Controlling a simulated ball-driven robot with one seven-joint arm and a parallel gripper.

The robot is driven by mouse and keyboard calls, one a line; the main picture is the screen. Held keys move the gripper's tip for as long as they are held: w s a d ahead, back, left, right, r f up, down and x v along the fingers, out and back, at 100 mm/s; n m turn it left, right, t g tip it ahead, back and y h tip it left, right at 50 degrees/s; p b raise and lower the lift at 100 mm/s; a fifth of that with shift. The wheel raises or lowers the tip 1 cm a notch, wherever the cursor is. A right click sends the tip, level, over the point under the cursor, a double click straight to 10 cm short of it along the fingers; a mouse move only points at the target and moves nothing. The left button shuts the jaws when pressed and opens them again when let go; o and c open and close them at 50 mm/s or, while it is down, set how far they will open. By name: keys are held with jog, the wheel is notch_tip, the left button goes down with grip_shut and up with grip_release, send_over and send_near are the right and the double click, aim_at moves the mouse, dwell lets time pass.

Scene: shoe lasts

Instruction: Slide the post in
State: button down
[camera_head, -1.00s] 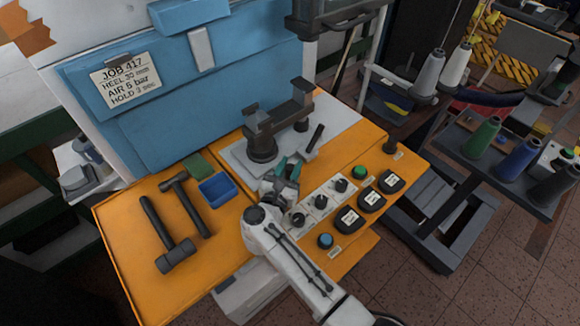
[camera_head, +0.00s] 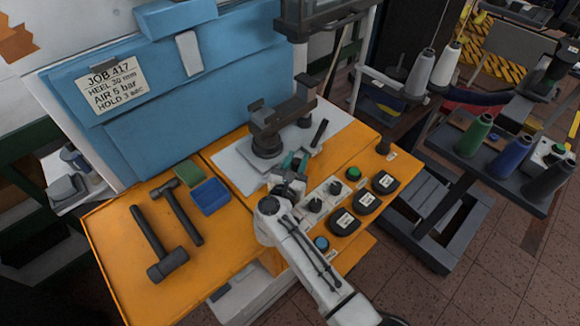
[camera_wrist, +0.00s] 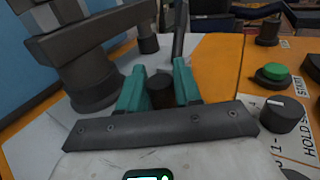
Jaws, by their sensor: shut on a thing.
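My gripper (camera_head: 293,163) is at the front edge of the pale plate (camera_head: 235,168) on the orange bench. In the wrist view its two green fingers (camera_wrist: 160,78) are shut on a short dark cylinder, which looks like the post (camera_wrist: 160,92). Its lower end is hidden by the gripper body. A dark fixture stands behind and left of the fingers, with a thick round base (camera_head: 267,146) and a raised arm (camera_head: 285,117); the base (camera_wrist: 92,80) is close to the left finger. I cannot see a hole for the post. A black lever (camera_head: 319,133) stands just beyond the fingers.
Knobs, a green button (camera_head: 353,174) and black pads (camera_head: 367,203) lie right of my gripper. A blue panel (camera_head: 180,90) rises behind. Bare orange bench shows at front left.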

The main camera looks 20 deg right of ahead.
jog(key=c, duration=0.9)
grip_release()
jog(key=shift+s+a, duration=0.1)
jog(key=shift+a, duration=0.1)
jog(key=b+v, duration=0.1)
jog(key=v, duration=0.8)
jog(key=shift+s+a+f+b, duration=0.1)
jog(key=shift+s+a+b, duration=0.2)
jog(key=shift+b, duration=0.1)
jog(key=shift+s+a, duration=0.3)
jog(key=shift+s, duration=0.05)
jog(key=shift+o, duration=0.2)
